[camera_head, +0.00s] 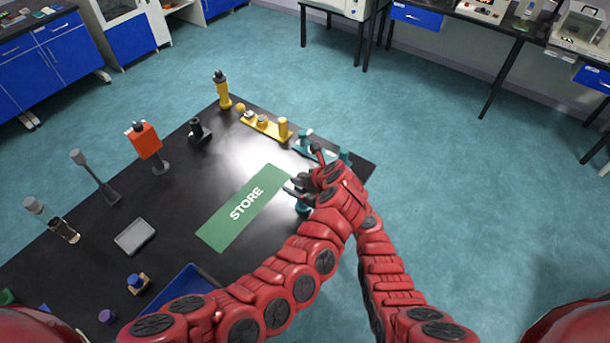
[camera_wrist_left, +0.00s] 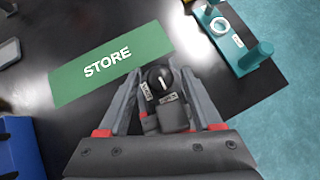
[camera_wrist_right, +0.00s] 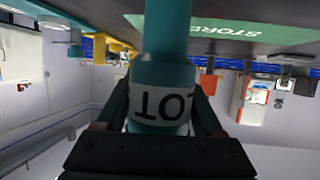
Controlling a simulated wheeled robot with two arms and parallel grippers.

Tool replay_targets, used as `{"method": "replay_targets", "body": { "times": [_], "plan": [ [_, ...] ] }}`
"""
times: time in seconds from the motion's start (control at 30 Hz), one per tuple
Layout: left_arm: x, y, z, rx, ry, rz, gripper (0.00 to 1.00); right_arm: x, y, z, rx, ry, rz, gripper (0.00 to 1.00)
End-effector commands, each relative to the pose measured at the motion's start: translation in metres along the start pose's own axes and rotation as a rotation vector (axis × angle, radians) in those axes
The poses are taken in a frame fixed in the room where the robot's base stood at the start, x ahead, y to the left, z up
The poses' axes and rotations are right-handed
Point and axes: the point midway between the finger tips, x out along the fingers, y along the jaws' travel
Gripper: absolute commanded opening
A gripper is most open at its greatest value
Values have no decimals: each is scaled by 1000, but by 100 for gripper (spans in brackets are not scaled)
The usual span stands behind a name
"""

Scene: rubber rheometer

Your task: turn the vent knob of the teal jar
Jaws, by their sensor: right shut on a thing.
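The teal jar (camera_wrist_right: 165,75) fills the middle of the right wrist view, with a white label whose letters appear upside down. My right gripper (camera_wrist_right: 162,112) is shut on the jar, one finger on each side. In the left wrist view the black vent knob (camera_wrist_left: 160,77) with a white pointer mark shows from above, with small labels beside it. My left gripper (camera_wrist_left: 160,84) is open, its fingers on either side of the knob with gaps. In the head view my left gripper (camera_head: 300,186) is above a small visible teal part of the jar (camera_head: 303,207); my right gripper is hidden there.
A green STORE mat (camera_head: 243,207) lies on the black table beside the grippers. A teal rack (camera_wrist_left: 228,40) stands near the table's edge, close to my arms.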

Motion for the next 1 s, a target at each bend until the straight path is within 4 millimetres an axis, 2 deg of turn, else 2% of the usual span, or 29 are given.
{"method": "replay_targets", "body": {
  "times": [0.03, 0.33, 0.67, 1.0],
  "plan": [
    [0, 0, 0, 0, 0, 0, 55, 0, 0, 0, 0, 0, 0, 4],
    [0, 0, 0, 0, -1, 0, 1, 0, 0, 0, 0, 0, 0, 4],
    [1, 1, -2, 35, 7, -41, 0, 0, 0, 0, 0, 0, 0, 4],
    [0, 3, -2, 203, 11, -214, 0, 0, -1, 0, 0, 1, -1, 4]
  ]
}}
